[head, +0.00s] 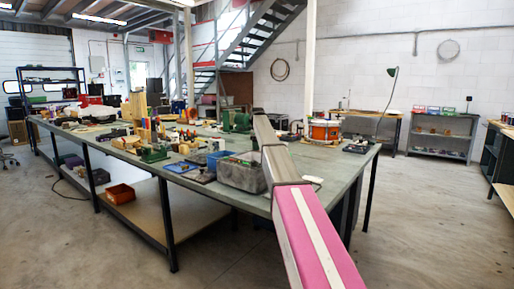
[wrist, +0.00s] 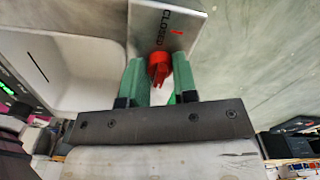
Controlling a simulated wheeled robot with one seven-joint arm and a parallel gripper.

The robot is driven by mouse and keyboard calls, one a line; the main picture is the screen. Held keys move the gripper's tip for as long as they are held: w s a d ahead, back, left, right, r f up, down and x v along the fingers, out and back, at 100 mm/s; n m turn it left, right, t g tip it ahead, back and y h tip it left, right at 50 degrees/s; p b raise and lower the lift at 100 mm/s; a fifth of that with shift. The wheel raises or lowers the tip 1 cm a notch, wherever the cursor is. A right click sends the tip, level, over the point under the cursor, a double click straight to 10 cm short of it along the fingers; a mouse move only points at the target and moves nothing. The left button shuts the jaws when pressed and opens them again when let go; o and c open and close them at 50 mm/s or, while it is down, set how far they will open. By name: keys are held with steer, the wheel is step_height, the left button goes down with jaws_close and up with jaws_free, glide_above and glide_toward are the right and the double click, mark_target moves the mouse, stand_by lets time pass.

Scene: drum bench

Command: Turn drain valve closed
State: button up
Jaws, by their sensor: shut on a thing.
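The drain valve's red knob (wrist: 159,72) shows in the wrist view, in front of a grey metal plate (wrist: 186,22). The plate carries the word CLOSED and a small red mark beside it. My gripper (wrist: 160,62) has its two green fingers on either side of the knob and is shut on it. A raised ridge on the knob points towards the palm of my gripper, away from the plate's lettering. In the head view, I cannot make out the valve or my gripper; my arm stretches over the bench there.
In the wrist view, a pale rounded basin (wrist: 75,70) lies left of the plate. In the head view, the long workbench (head: 215,190) carries a grey bin (head: 241,174), an orange drum (head: 324,131) and many tools. Open concrete floor surrounds the bench.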

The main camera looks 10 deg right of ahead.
steer(key=shift+n, duration=0.3)
steer(key=n, duration=1.2)
steer(key=shift+n, duration=2.6)
steer(key=o, duration=0.9)
steer(key=shift+o, duration=0.2)
